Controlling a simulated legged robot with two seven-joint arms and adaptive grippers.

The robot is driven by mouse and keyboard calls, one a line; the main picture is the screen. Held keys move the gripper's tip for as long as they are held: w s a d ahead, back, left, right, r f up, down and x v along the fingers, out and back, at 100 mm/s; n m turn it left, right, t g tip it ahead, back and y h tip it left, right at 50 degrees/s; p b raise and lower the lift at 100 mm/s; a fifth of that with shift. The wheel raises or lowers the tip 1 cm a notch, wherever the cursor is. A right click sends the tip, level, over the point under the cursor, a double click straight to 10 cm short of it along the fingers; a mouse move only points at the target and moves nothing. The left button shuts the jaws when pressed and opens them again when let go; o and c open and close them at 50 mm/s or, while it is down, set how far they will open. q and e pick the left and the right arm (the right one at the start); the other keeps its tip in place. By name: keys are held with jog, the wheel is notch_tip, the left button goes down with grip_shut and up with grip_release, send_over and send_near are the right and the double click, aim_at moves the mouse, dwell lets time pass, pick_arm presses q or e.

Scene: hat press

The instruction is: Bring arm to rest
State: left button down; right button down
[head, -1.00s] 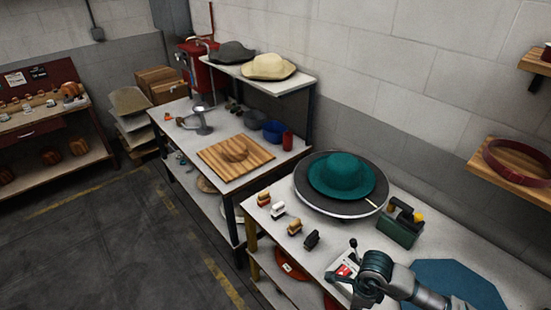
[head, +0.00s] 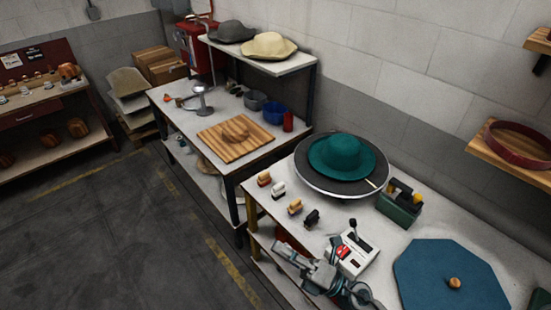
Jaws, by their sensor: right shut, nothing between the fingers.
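My right gripper (head: 286,252) shows at the lower middle of the head view, its arm coming in from the bottom edge. It is shut and empty, over the front edge of the near workbench (head: 385,232), left of a white control box with a lever (head: 354,256). I cannot tell its exact height over the bench edge. My left gripper is not in view. A teal hat (head: 341,160) sits on a round dark plate (head: 313,184) at the back of the bench, apart from the gripper.
Several small brushes (head: 279,189) stand along the bench's front left. A green toolbox (head: 398,207) stands right of the plate. A blue octagonal mat (head: 430,270) lies at right with a wooden knob (head: 454,283). Open floor (head: 110,240) lies at left.

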jog(key=w+d+f+m+t+h, duration=0.45)
jog(key=d+m+h, duration=0.35)
jog(key=m, duration=0.4)
jog(key=w+d+f+m+t+h, duration=0.4)
jog(key=d+f+m+t+h, duration=0.2)
jog(key=m+h, duration=0.5)
jog(key=s+d+f+m+g+h, duration=0.2)
jog(key=d+f+m+g, duration=0.1)
jog(key=f, duration=0.3)
jog(key=s+d+f+m+g+h, duration=0.1)
jog(key=s+d+f+m+g, duration=0.15)
jog(key=f, duration=0.35)
jog(key=s+f+m+g, duration=0.2)
jog(key=s+f+g, duration=0.3)
jog(key=s+f, duration=0.3)
jog(key=s+f+m+g, duration=0.3)
jog(key=s+f+g, duration=0.35)
jog(key=s, duration=0.45)
notch_tip(320, 180, down, 28)
jog(key=s+f, duration=0.1)
jog(key=s, duration=0.1)
jog(key=s+d+f+g, duration=0.1)
jog(key=s+d+f, duration=0.2)
jog(key=s+f, duration=1)
jog(key=s, duration=0.3)
jog(key=shift+s+n, duration=0.3)
jog(key=shift+n, duration=0.05)
jog(key=shift+d+f, duration=0.1)
